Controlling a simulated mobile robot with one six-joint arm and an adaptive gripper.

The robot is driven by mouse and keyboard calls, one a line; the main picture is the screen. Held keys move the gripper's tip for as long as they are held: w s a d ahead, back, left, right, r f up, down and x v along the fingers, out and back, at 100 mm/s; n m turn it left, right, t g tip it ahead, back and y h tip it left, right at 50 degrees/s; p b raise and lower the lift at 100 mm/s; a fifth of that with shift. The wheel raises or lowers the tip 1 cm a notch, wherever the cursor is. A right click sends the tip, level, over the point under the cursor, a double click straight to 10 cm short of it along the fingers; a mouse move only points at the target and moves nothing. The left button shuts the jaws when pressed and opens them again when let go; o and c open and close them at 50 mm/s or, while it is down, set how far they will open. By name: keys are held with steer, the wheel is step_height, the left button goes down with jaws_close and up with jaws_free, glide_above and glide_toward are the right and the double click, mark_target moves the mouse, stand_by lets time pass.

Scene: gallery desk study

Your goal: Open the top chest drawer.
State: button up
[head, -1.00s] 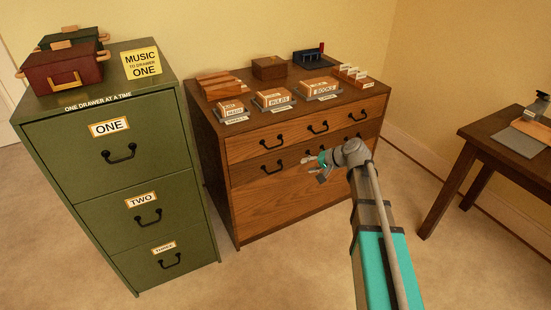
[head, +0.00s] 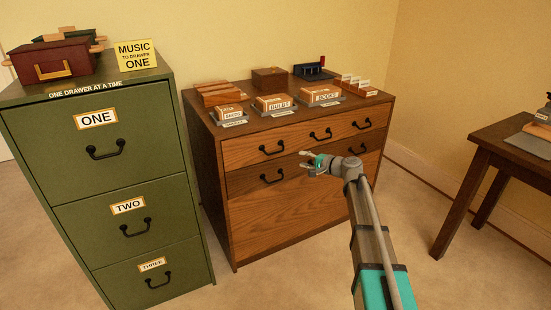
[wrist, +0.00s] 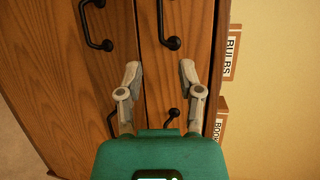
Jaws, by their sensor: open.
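In the wrist view the chest appears turned sideways. There my gripper (wrist: 159,73) straddles the top drawer's face (wrist: 180,75), between two of its handles (wrist: 168,25) (wrist: 171,118). No handle is between the fingers.
A second drawer (head: 250,181) below has similar handles. Labelled boxes (head: 273,103) stand along the chest's top. A green filing cabinet (head: 60,170) stands close at left, a dark table (head: 480,150) at right. The floor in front of the chest is clear.

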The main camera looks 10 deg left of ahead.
mark_target(275, 153)
steer(key=shift+a, duration=0.1)
stand_by(0.3)
steer(key=b+x, duration=0.2)
steer(key=x, duration=1.1)
steer(key=shift+w+a+f, duration=0.1)
steer(key=shift+w+a, duration=0.1)
steer(key=shift+a, duration=0.05)
jaws_close()
